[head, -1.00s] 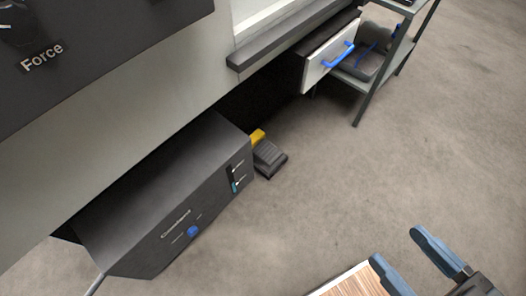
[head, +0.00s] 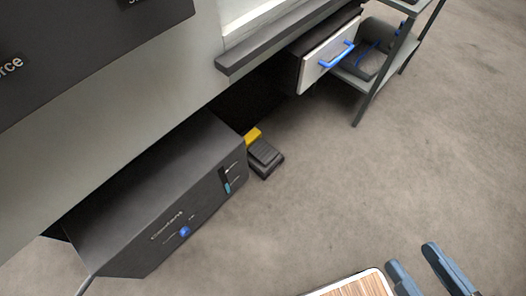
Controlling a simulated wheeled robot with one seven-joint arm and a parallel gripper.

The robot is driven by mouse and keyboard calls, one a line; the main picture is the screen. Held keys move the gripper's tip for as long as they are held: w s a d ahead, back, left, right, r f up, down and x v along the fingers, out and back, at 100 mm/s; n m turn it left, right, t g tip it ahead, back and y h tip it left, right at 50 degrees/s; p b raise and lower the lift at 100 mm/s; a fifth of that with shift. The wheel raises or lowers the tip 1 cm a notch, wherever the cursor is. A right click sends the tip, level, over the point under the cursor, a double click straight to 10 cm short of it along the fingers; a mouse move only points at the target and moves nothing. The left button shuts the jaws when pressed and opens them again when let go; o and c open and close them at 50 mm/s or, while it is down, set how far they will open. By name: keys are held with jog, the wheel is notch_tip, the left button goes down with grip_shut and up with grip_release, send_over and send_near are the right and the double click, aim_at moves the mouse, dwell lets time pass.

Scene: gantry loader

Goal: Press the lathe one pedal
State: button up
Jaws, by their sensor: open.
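A dark foot pedal (head: 266,158) with a ribbed top and a yellow part (head: 253,136) behind it sits on the floor beside the right end of a dark coolant box. No label on it can be read, so I cannot tell which lathe it belongs to. My gripper (head: 425,272) shows two blue-grey fingers at the bottom right edge. They are apart with nothing between them. The gripper is well to the right of and nearer than the pedal, not touching it.
The dark box (head: 150,195) stands under the grey machine body (head: 110,125). A drawer with a blue handle (head: 335,54) juts out above and right of the pedal. A metal shelf rack (head: 376,85) stands at the upper right. A wood-topped surface (head: 350,287) is at the bottom. The floor (head: 370,180) between is clear.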

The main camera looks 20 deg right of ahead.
grip_shut()
dwell(1.4)
